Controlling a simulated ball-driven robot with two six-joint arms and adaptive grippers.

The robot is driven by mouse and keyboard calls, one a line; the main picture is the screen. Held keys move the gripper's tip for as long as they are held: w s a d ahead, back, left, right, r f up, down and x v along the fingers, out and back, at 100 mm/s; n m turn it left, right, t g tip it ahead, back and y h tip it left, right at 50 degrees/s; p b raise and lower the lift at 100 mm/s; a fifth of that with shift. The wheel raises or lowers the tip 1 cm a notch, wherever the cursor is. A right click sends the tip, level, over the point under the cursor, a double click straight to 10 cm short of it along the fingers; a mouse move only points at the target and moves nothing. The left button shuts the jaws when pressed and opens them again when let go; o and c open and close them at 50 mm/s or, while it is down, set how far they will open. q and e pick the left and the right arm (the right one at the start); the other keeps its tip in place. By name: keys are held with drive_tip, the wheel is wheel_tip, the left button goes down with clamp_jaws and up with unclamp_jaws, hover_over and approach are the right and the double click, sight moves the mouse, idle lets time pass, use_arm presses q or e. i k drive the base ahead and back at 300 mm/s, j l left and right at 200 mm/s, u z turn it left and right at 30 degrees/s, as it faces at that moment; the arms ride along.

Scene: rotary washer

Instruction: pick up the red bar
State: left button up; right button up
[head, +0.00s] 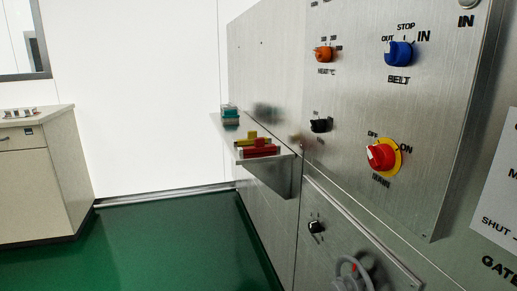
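The red bar (259,151) lies near the front end of a small metal shelf (222,127) that juts from the washer's steel panel. A yellow piece (250,137) sits right behind it, so close that I cannot tell whether they touch. A teal block (230,111) stands at the shelf's far end. Neither of my grippers shows in the head view.
The steel panel carries an orange knob (324,54), a blue belt knob (398,54), a black knob (319,125) and a red knob on a yellow disc (380,156). A grey handle (352,275) sticks out low down. A cabinet (38,180) stands left. Green floor (170,245) between is clear.

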sight(260, 146)
drive_tip(key=i+j+z, duration=0.1)
drive_tip(key=i+j, duration=0.9)
